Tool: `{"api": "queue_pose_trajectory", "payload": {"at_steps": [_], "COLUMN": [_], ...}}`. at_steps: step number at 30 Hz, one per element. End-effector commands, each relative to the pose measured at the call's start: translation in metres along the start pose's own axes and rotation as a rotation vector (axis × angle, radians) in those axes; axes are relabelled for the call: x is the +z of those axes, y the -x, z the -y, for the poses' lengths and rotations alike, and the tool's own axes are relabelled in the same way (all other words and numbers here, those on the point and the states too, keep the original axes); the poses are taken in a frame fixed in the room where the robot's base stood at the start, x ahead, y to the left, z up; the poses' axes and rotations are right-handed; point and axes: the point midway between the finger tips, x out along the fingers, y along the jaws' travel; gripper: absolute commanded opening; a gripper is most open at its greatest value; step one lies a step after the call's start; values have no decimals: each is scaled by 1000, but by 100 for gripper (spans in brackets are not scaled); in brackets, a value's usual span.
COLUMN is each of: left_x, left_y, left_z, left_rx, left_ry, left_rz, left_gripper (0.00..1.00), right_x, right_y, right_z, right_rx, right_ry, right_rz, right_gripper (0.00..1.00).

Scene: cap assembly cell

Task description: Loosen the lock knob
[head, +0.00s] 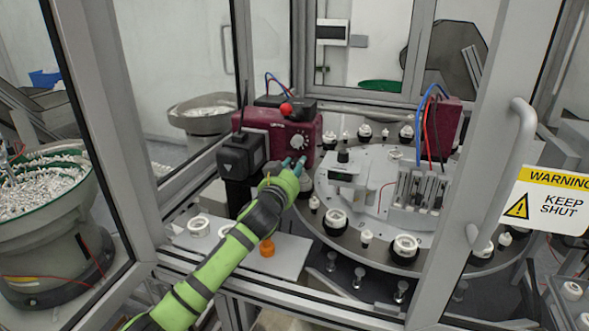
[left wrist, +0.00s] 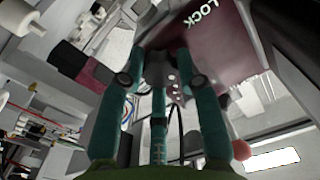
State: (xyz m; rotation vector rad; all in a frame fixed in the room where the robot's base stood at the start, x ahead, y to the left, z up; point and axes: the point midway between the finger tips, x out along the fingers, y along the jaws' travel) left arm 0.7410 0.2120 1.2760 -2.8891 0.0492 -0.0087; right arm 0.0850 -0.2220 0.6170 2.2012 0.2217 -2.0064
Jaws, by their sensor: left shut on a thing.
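The dark red box (head: 281,135) stands at the back left of the cell, with a pale dial (head: 297,141) on its front. In the left wrist view, white LOCK lettering (left wrist: 201,14) shows on the dark red surface. My left gripper (head: 293,163) reaches the lower front of this box from the front left. Its teal fingers are closed around a small dark part, the lock knob (left wrist: 157,70), below the lettering. The fingers hide most of the knob, so its turn angle cannot be told. My right gripper does not show.
A black boxy unit (head: 243,157) stands close left of my gripper. The round turntable (head: 352,257) with white caps and fixtures lies to the right. A plate (head: 287,258) with an orange part (head: 267,247) lies below my arm. Door frame posts (head: 474,185) stand in front.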

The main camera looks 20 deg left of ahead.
Motion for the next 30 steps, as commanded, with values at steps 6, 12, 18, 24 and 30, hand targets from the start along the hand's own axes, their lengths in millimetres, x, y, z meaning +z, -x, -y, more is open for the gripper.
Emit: {"api": "queue_pose_trajectory", "payload": {"at_steps": [6, 12, 18, 24, 30], "left_x": [6, 6, 6, 5, 4], "left_y": [0, 0, 0, 0, 0], "left_z": [-2, -3, -3, -4, -4], "left_rx": [0, 1, 1, 0, 0], "left_ry": [144, 331, 522, 712, 902], "left_rz": [9, 9, 11, 13, 14], "left_gripper": [1, 1, 1, 1, 1], "right_x": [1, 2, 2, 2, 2], "right_y": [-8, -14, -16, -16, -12], "right_z": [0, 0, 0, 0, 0], "right_rx": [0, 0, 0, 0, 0], "right_ry": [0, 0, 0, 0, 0], "right_rz": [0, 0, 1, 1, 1], "right_gripper": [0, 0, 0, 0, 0]}}
